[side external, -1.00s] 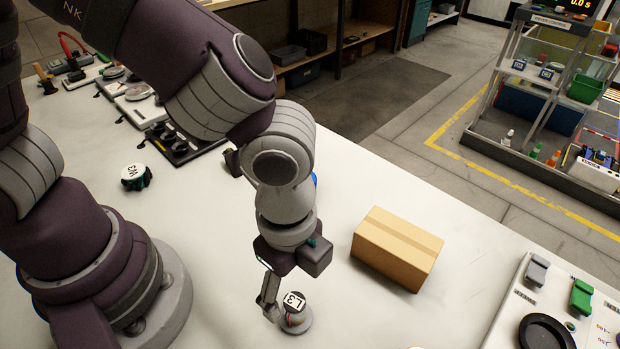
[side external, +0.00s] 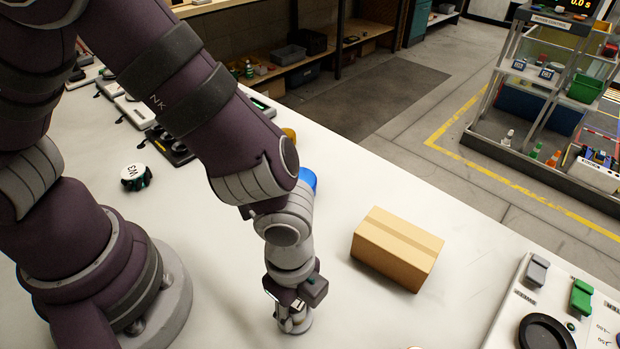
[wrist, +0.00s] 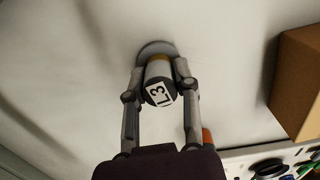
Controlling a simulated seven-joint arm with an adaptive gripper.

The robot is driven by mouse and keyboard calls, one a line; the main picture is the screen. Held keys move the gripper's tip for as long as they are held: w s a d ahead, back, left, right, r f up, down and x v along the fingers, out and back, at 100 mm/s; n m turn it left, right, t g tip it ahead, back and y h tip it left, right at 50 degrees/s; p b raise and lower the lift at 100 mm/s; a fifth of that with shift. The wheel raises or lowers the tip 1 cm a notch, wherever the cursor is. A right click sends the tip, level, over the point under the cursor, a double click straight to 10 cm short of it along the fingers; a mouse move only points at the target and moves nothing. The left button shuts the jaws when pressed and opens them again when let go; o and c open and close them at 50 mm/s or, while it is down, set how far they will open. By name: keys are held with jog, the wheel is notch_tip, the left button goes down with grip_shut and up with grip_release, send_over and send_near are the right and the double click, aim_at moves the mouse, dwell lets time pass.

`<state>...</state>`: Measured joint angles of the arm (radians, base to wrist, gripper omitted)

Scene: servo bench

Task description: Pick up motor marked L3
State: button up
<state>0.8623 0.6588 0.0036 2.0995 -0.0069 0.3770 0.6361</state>
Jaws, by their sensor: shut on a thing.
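The motor marked L3 (wrist: 159,92) sits between the two fingers of my gripper (wrist: 160,88) in the wrist view, with its white L3 label facing the camera. The fingers are shut on its sides. In the side view, my gripper (side external: 292,314) is low over the white table, and the motor (side external: 300,325) shows partly below it, mostly hidden by the fingers. A round grey base shows at the motor's far end in the wrist view. I cannot tell whether the motor touches the table.
A cardboard box (side external: 398,248) stands right of my gripper. A motor marked W3 (side external: 135,176) stands on the left. A blue round thing (side external: 308,179) shows behind my arm. A panel with a black ring (side external: 546,333) is at the lower right.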

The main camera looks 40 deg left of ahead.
grip_shut()
jog(key=shift+r, duration=0.1)
